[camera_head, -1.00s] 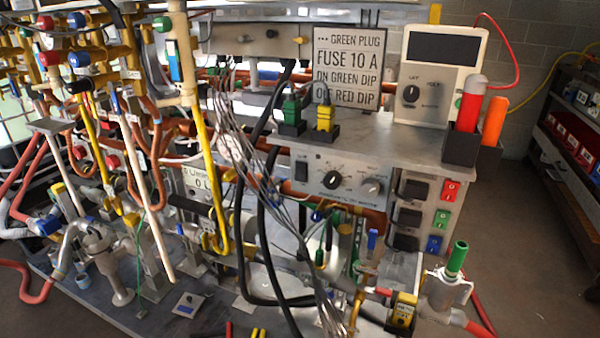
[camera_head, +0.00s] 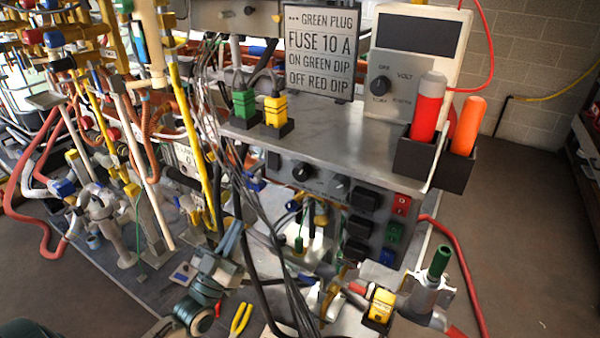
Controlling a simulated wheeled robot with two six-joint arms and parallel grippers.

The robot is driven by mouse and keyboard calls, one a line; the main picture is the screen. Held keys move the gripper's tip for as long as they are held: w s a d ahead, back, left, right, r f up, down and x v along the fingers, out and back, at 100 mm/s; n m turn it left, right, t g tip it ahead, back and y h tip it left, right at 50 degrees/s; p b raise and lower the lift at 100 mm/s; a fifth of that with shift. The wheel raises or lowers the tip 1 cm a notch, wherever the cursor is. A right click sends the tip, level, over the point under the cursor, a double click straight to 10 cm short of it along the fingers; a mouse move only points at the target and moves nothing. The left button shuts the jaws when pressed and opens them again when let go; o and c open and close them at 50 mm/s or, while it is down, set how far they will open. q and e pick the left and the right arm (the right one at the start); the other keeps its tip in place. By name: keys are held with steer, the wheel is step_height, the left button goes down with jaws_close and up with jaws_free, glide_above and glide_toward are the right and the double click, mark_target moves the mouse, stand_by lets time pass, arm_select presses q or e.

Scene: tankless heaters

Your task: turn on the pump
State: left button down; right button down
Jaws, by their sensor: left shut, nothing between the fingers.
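A sign (camera_head: 320,50) reads "GREEN PLUG, FUSE 10 A, ON GREEN DIP, OFF RED DIP". Below it a grey control panel (camera_head: 325,183) has a black round knob (camera_head: 303,172), and black switches beside small red (camera_head: 401,204), green (camera_head: 395,232) and blue (camera_head: 387,257) switches. A green plug (camera_head: 244,103) and a yellow plug (camera_head: 275,111) stand on the shelf above. I cannot tell which part is the pump. My left gripper (camera_head: 232,236) is shut and empty at lower centre-left, in front of hanging grey wires, left of the panel. My right gripper is not in view.
A meter (camera_head: 415,55) and a black holder (camera_head: 415,160) with red and orange probes stand on the shelf (camera_head: 350,137). Grey wires (camera_head: 262,225) hang left of the panel. Yellow pliers (camera_head: 240,318) lie low. A green-handled valve (camera_head: 438,264) stands at lower right.

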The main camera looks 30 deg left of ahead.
arm_select(q)
steer(key=shift+w+a+r, duration=0.15)
steer(key=shift+w+r, duration=0.15)
steer(key=shift+w, duration=0.05)
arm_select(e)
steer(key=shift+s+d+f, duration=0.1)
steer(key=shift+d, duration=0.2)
arm_select(q)
glide_toward(272, 164)
step_height(272, 164, up, 4)
steer(key=w, duration=0.1)
steer(key=shift+w+f+b, duration=0.1)
steer(key=shift+w+b, duration=0.25)
steer(key=shift+w, duration=0.6)
steer(key=shift+w+f+b, duration=0.15)
steer(key=shift+w+b, duration=0.15)
steer(key=shift+w, duration=0.6)
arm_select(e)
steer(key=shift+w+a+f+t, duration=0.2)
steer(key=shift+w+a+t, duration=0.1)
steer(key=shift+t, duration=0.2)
